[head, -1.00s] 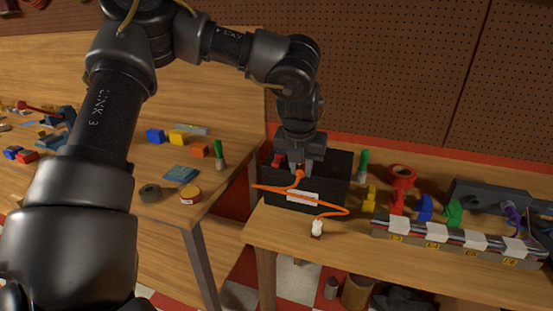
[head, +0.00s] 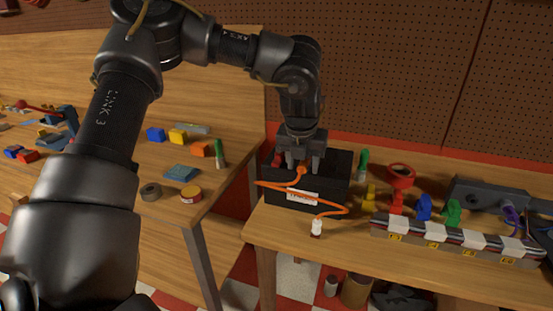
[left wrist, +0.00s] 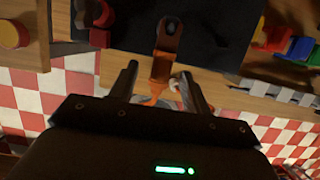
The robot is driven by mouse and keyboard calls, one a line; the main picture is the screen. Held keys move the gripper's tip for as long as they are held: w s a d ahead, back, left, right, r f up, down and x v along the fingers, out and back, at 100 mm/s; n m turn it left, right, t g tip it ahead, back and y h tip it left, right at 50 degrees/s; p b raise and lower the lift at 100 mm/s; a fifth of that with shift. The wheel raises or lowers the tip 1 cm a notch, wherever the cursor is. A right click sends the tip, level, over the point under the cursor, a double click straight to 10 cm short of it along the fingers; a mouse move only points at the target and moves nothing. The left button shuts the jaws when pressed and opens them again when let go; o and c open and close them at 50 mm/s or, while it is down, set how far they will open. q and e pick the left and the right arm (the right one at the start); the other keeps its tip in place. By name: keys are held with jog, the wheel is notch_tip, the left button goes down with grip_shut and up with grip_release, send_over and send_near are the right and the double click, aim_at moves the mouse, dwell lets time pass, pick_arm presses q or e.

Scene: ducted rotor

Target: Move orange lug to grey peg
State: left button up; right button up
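The orange lug (head: 301,170) is at the black box (head: 333,190), with an orange cable (head: 330,210) looping from it to a small white-topped piece (head: 317,228) on the bench. My left gripper (head: 303,162) is just above the lug, pointing down. In the left wrist view the lug (left wrist: 168,38) appears just beyond and between the two spread fingertips (left wrist: 158,72), with a gap on both sides. I cannot make out the grey peg clearly. My right gripper is not in view.
A rail with white blocks and yellow labels (head: 455,245) runs along the right bench. Red (head: 398,190), blue (head: 424,207) and green (head: 453,212) pieces stand behind it. A green-topped piece (head: 362,163) stands beside the box. The bench front between cable and rail is fairly clear.

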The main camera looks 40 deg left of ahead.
pick_arm(q)
jog(key=shift+s+r, duration=0.1)
jog(key=shift+r, duration=0.4)
jog(key=v, duration=1)
jog(key=shift+f, duration=0.15)
